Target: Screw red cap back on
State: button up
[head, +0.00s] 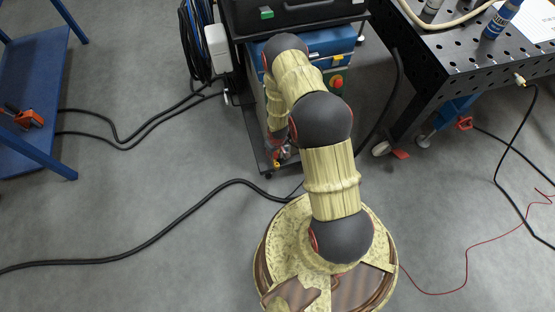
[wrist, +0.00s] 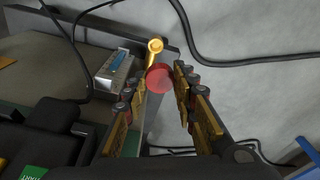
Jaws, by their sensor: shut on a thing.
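In the wrist view, my gripper (wrist: 160,80) has its two fingers on either side of a round red cap (wrist: 159,78) and is shut on it. The cap's flat round face points toward the camera. A yellow part with a ring-shaped end (wrist: 155,47) stands just beyond the cap; I cannot tell whether the two touch. Whether the cap sits on a thread is hidden. In the head view, my arm bends over the cart and its end points down in front of it, so the gripper and cap cannot be made out clearly.
The cart (head: 310,45) carries a black case and a blue unit with a red button (head: 337,82). A perforated metal table (head: 470,60) stands at right, a blue frame (head: 35,90) at left. Black cables (head: 150,240) cross the open grey floor. A silver box (wrist: 113,72) shows near my fingers.

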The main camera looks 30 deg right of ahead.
jog(key=f, duration=0.2)
jog(key=d+f, duration=0.1)
jog(key=shift+s+f+b, duration=0.3)
jog(key=shift+s, duration=0.05)
jog(key=b, duration=0.3)
send_over(277, 165)
jog(key=shift+f, duration=2.35)
jog(key=shift+s+f+b, duration=0.15)
jog(key=shift+b, duration=0.25)
jog(key=shift+f+b, duration=0.75)
jog(key=shift+f, duration=0.2)
jog(key=shift+f+b, duration=0.35)
jog(key=shift+f, duration=0.1)
jog(key=shift+m+b, duration=0.95)
jog(key=shift+m, duration=0.55)
